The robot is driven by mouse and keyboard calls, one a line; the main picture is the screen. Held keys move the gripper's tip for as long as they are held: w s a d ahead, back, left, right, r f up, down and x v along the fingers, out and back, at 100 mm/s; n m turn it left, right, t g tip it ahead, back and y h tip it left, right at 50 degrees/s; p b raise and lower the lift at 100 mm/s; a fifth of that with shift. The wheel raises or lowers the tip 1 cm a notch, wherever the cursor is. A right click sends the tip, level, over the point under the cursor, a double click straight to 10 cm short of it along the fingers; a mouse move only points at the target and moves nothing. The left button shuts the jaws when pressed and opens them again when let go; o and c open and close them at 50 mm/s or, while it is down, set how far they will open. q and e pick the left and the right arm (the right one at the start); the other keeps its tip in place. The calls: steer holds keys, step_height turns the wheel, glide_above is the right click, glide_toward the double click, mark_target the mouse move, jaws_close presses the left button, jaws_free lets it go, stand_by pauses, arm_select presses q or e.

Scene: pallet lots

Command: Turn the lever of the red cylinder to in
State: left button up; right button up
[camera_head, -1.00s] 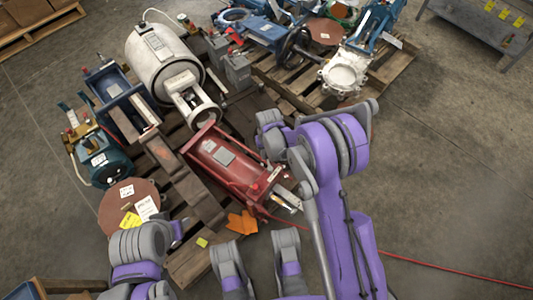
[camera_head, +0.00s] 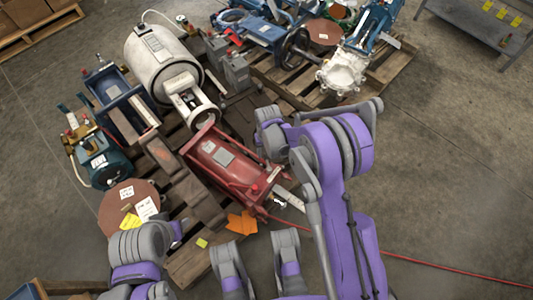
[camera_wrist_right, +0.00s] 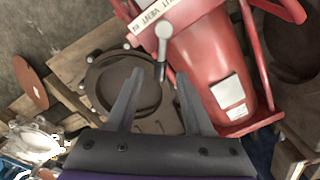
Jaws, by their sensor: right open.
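In the right wrist view the cylinder (camera_wrist_right: 207,55) fills the upper right. Its grey lever with a round knob (camera_wrist_right: 163,32) stands beside the lettered plate (camera_wrist_right: 150,20), which reads upside down here. My right gripper (camera_wrist_right: 160,76) is open, a fingertip on each side of the lever's lower end in the picture; contact cannot be told. In the head view my right arm hides its fingers.
A white tank (camera_head: 160,60), a blue motor (camera_head: 103,165) and a rusty disc (camera_head: 125,195) share the pallet (camera_head: 190,262). A second pallet (camera_head: 385,80) holds valves behind. A red line runs across the floor at right, where the floor is clear.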

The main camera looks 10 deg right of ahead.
step_height(320, 180, up, 9)
steer(key=p, duration=0.2)
steer(key=shift+f, duration=0.2)
steer(key=shift+d, duration=0.1)
